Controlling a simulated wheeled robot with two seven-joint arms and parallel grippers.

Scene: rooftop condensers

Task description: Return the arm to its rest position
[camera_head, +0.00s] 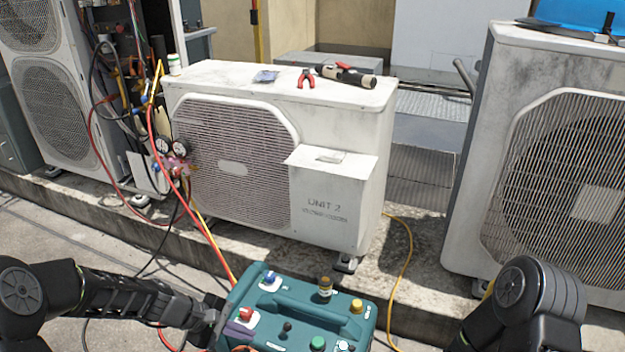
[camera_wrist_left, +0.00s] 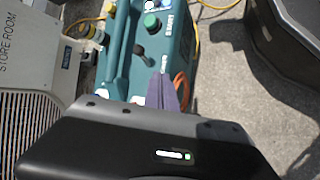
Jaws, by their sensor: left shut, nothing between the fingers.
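My left arm comes in from the left in the head view. Its gripper (camera_head: 240,328) is at the left side of the teal machine (camera_head: 300,300), low in the picture. In the left wrist view the gripper's purple-grey fingers (camera_wrist_left: 163,92) are together with nothing between them. They show in front of the teal machine (camera_wrist_left: 125,60), close to its edge; I cannot tell whether they touch it. My right arm shows only as a dark joint at the lower right of the head view; its gripper is out of view.
The Unit 2 condenser (camera_head: 335,200) stands behind the teal machine, with red pliers (camera_head: 306,78) and a flashlight-like tool (camera_head: 347,75) on top. Red and yellow hoses run from the gauges (camera_head: 172,146) down to the machine. Another condenser (camera_head: 560,150) stands at right.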

